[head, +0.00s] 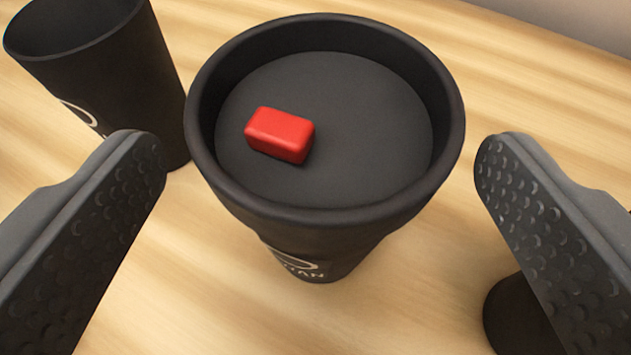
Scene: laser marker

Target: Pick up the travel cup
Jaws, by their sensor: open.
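A black travel cup (325,225) stands upright on the wooden table in the middle of the head view. It has a wide rim, a recessed top and pale lettering low on its side. A small red block (280,134) lies in the recess, left of its middle. My gripper (320,145) is open, with one dark, studded finger on each side of the cup. Gaps show between both fingers and the cup in the picture. Whether the fingertips are level with the rim, I cannot tell.
A second black cup (125,85) stands close by at the upper left, behind the left finger. A dark round object (515,310) is partly hidden by the right finger at the lower right. The wooden table (540,95) is clear at the upper right.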

